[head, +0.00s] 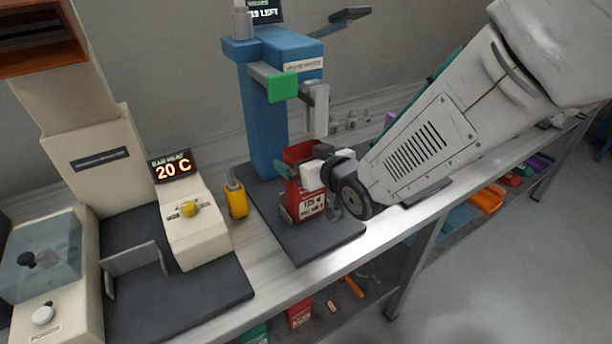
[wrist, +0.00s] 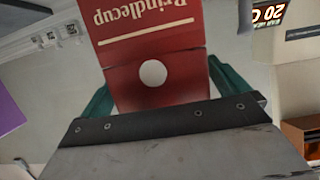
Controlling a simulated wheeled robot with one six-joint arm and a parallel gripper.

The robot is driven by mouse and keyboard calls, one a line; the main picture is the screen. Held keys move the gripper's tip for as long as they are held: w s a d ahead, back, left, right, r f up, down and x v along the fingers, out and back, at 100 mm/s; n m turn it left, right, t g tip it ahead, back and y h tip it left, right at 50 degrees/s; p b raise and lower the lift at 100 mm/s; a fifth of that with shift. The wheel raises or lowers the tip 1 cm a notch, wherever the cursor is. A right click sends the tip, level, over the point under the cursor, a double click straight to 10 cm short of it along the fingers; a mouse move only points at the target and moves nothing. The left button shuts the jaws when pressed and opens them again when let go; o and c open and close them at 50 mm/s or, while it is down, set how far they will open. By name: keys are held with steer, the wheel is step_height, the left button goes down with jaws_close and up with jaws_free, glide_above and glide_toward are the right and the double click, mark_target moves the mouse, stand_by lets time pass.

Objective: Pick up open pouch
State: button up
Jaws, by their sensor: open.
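The red pouch (head: 306,203) stands upright on the dark base of the blue machine in the head view. A white label shows low on its front. In the wrist view the pouch (wrist: 150,45) reads "Brindlecup" upside down and has a white round spot. My gripper (head: 297,174) is at the pouch's upper part. In the wrist view my gripper (wrist: 160,80) has a green finger on each side of the pouch, and the jaws are open. The pouch's top edge and any finger contact are hard to make out.
The blue machine (head: 264,110) rises behind the pouch, with a green block (head: 283,87) and a grey vertical part (head: 317,108) overhead. A yellow object (head: 236,199) stands to the left. A cream machine (head: 192,225) showing 20 C is farther left. The bench front edge is close.

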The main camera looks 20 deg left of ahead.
steer(key=shift+c, duration=0.3)
steer(key=c, duration=0.6)
steer(key=shift+r, duration=0.1)
